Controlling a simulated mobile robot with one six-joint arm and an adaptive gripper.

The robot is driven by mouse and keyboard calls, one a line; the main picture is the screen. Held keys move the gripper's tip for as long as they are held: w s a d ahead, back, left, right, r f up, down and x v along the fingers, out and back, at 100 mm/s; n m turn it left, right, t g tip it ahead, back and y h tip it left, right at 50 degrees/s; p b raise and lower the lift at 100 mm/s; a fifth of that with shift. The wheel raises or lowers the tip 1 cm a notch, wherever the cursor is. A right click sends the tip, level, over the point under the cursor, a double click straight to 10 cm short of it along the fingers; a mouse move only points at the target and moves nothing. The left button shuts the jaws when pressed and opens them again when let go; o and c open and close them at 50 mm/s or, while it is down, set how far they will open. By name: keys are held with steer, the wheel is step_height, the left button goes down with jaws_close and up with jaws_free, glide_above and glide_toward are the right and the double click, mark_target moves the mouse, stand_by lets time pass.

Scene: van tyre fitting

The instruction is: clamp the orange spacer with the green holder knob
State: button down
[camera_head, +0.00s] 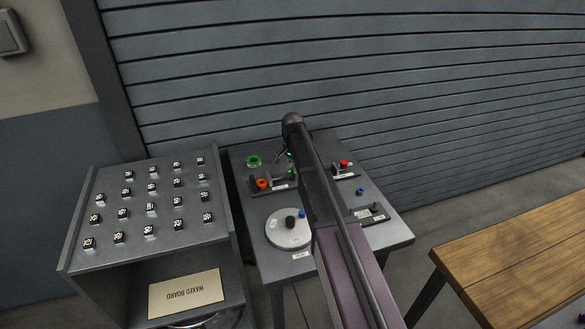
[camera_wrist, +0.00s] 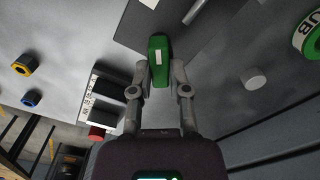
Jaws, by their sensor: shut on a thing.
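The orange spacer (camera_head: 262,184) sits on a dark holder at the left of the grey table, near a white label. The green holder knob (camera_wrist: 159,48) is an elongated green piece with a white mark, between my fingertips in the wrist view. My gripper (camera_wrist: 159,72) is shut on it. In the head view a sliver of the green knob (camera_head: 291,173) shows just right of the spacer, largely hidden by my arm. The spacer is not visible in the wrist view, so the contact between knob and spacer cannot be seen.
A green ring (camera_head: 253,161) lies behind the spacer. A red knob (camera_head: 344,163) on a block and a blue nut (camera_head: 360,191) are to the right. A round grey plate (camera_head: 287,229) is in front. A rack (camera_head: 150,250) with several marked cubes stands left, a wooden bench (camera_head: 520,260) right.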

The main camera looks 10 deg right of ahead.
steer(key=shift+s+m, duration=0.2)
steer(key=shift+m, duration=0.6)
steer(key=c, duration=0.6)
jaws_free()
steer(key=shift+w, duration=0.1)
steer(key=shift+w+n, duration=0.1)
steer(key=shift+n, duration=0.4)
